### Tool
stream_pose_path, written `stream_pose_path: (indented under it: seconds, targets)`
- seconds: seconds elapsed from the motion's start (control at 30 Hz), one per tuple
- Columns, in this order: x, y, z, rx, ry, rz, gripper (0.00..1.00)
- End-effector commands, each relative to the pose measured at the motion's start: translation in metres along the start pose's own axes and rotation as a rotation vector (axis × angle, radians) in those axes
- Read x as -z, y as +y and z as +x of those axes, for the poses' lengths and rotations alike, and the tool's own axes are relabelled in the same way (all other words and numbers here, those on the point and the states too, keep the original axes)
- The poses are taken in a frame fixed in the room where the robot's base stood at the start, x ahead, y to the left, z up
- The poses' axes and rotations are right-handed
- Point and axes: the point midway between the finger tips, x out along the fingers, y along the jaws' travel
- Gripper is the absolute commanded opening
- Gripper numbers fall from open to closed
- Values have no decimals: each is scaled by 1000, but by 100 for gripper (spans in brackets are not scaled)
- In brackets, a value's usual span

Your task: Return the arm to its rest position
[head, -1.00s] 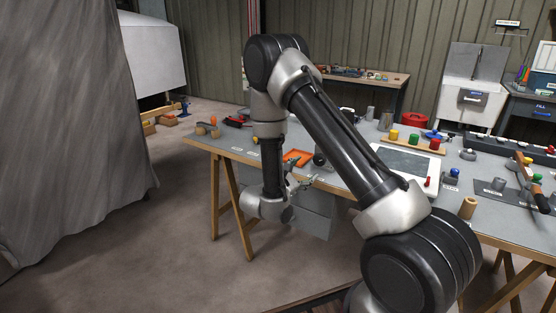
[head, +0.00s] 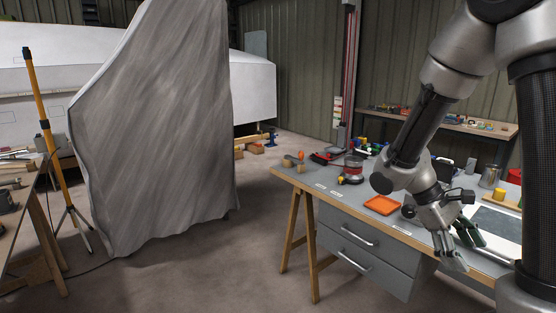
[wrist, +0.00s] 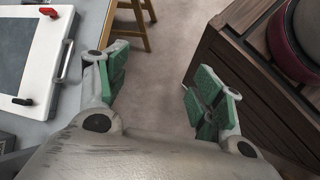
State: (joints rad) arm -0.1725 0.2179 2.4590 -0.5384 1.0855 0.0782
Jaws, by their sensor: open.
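My arm reaches down from the upper right of the head view. My gripper (head: 464,250) hangs near the front edge of the grey workbench (head: 322,196), pointing down. In the wrist view my gripper (wrist: 160,90) has its green-padded fingers wide apart, with nothing between them but the floor below. Part of the bench top is hidden behind my arm.
Grey drawers (head: 362,246) hang under the bench. A white-framed board (wrist: 45,50) lies left of the fingers in the wrist view, and a dark wooden slatted surface (wrist: 255,75) lies right. A grey curtain (head: 165,120) and a yellow tripod pole (head: 38,100) stand left. The middle floor is clear.

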Motion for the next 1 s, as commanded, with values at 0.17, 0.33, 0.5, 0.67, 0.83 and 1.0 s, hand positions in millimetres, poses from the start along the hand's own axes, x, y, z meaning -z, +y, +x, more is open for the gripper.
stream_pose_path:
  seconds: [0.17, 0.33, 0.5, 0.67, 0.83, 1.0]
  targets:
    - [-35, -30, -31, 208, 277, 196, 67]
    - [-64, -50, -64, 353, 540, 363, 67]
    - [-96, -55, -91, 409, 754, 486, 67]
    - [-122, -47, -104, 382, 877, 545, 67]
    - [-132, -44, -108, 371, 921, 571, 67]
    - [-132, -44, -108, 371, 917, 574, 67]
